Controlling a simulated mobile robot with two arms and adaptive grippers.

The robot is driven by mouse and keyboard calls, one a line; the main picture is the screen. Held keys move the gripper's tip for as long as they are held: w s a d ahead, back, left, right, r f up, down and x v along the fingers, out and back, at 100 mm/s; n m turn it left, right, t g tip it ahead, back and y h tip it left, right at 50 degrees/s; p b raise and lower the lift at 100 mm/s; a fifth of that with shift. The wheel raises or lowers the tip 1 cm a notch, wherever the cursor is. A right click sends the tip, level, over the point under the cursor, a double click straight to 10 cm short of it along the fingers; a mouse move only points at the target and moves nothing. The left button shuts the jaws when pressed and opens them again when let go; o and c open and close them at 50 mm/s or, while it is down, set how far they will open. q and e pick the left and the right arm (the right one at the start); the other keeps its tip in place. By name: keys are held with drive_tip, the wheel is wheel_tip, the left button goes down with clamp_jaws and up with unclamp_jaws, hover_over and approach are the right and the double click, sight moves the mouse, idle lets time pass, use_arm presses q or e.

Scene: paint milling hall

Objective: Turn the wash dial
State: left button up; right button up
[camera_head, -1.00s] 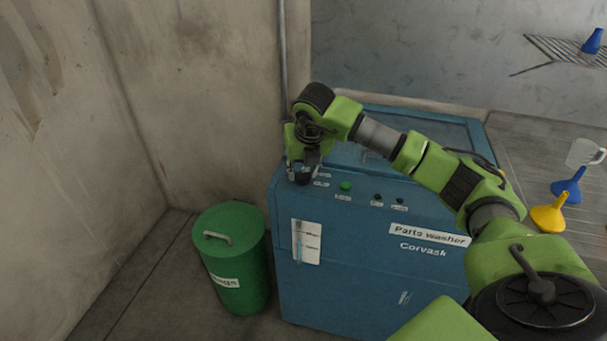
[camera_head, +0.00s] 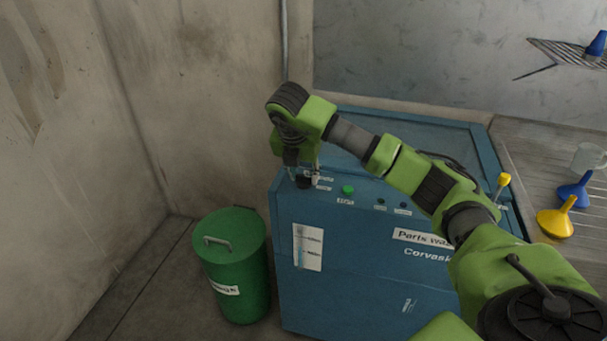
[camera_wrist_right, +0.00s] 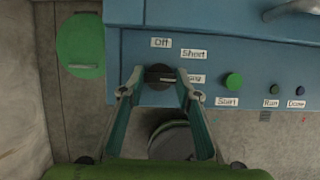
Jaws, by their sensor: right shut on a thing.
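The wash dial is a small black knob (camera_head: 304,182) on the top front edge of the blue parts washer (camera_head: 350,240), near its left corner. In the right wrist view the dial (camera_wrist_right: 159,77) sits below the label "Off" and left of the label "Short"; a third label is partly hidden by a finger. My right gripper (camera_wrist_right: 160,84) has one finger on each side of the dial and is shut on it. In the head view my right gripper (camera_head: 304,177) points down at the dial. I cannot tell which label the dial points to. My left gripper is not in view.
A green start button (camera_head: 348,190) and two small lamps (camera_head: 391,207) are right of the dial. A green lidded bin (camera_head: 232,265) stands left of the washer, by the wall. Blue (camera_head: 574,190) and yellow funnels (camera_head: 556,217) are on the bench at right.

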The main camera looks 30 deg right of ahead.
drive_tip(key=shift+r, duration=0.1)
drive_tip(key=o, duration=1.1)
drive_tip(key=v, duration=1.2)
